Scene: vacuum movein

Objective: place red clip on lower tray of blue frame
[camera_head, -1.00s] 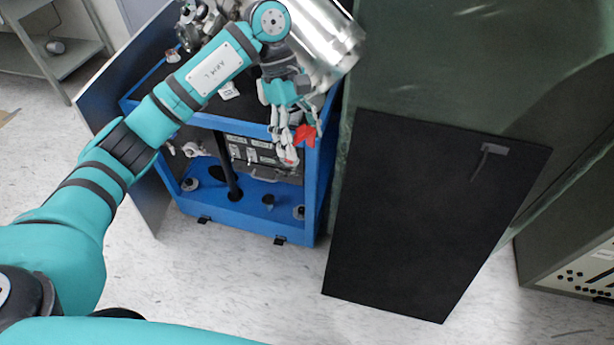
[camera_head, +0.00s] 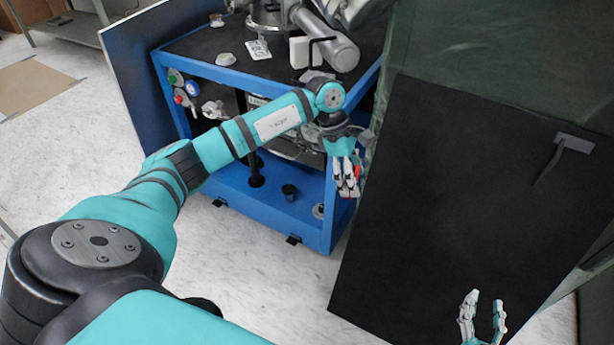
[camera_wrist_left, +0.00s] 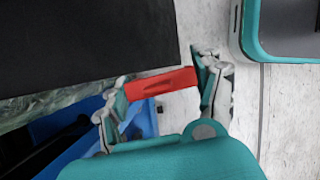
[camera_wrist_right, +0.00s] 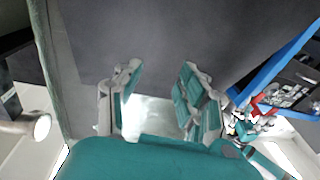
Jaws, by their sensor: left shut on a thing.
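My left gripper (camera_head: 345,180) is shut on the red clip (camera_wrist_left: 160,84), which lies across between its fingers in the left wrist view. In the head view only a bit of red shows beside the fingers. The gripper is in front of the right side of the blue frame (camera_head: 300,228), above its lower tray (camera_head: 225,183). The frame also shows at the lower left of the left wrist view (camera_wrist_left: 140,122). My right gripper (camera_head: 482,318) is open and empty, low at the right in front of the black panel. It also shows in the right wrist view (camera_wrist_right: 155,95).
Metal equipment (camera_head: 335,45) stands on the frame's top. A black panel (camera_head: 450,200) leans close on the right. Pale floor lies in front.

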